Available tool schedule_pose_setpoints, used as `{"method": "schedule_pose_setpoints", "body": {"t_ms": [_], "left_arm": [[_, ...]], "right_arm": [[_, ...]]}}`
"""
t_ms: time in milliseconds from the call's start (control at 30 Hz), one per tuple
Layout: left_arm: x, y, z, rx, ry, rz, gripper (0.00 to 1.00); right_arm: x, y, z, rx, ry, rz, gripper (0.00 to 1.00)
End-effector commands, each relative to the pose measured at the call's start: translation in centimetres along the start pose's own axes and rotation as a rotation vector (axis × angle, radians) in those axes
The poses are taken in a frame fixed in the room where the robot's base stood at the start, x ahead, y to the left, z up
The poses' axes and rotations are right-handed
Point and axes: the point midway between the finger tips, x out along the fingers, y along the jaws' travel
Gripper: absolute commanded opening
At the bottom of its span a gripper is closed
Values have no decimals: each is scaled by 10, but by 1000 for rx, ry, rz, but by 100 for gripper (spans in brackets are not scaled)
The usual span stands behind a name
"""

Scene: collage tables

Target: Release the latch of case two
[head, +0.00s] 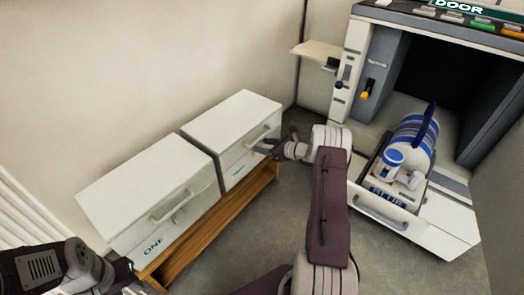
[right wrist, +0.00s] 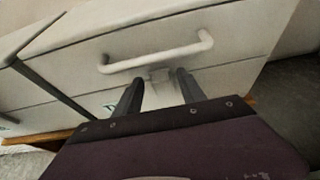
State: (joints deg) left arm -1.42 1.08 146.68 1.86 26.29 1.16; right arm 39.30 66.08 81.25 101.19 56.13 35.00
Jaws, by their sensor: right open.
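Case two (head: 232,118) is the white box at the far end of a wooden bench, with a pale bar handle (right wrist: 160,54) on its front. Its lid looks shut. A small pale latch (right wrist: 158,74) sits just below the handle in the right wrist view. My right gripper (head: 268,147) is at the case front, its open fingers (right wrist: 158,84) on either side of the latch area. I cannot tell whether they touch it. The green label on the front is partly hidden by a finger. My left arm is at the lower left; its jaw state is unclear (head: 128,272).
Case one (head: 145,195), labelled ONE, stands nearer on the same wooden bench (head: 215,222), a narrow gap away. At right, a machine with an open bay (head: 385,85) has a pulled-out drawer (head: 380,212) holding a blue-and-white striped object (head: 412,135). Grey floor lies between.

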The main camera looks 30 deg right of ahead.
Motion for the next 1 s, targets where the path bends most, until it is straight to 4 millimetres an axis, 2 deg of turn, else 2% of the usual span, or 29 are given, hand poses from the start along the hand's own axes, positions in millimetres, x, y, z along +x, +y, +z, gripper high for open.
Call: {"method": "schedule_pose_setpoints", "body": {"t_ms": [100, 367, 533, 767, 1000], "left_arm": [[7, 0, 1, 0, 0, 0, 36], [6, 0, 1, 0, 0, 0, 36], [6, 0, 1, 0, 0, 0, 36], [10, 0, 1, 0, 0, 0, 36], [32, -1, 3, 0, 0, 0, 36]], "right_arm": [[10, 0, -1, 0, 0, 0, 47], [12, 0, 1, 0, 1, 0, 47], [11, 0, 1, 0, 1, 0, 0], [11, 0, -2, 0, -13, 0, 0], [8, 0, -13, 1, -117, -1, 0]]}}
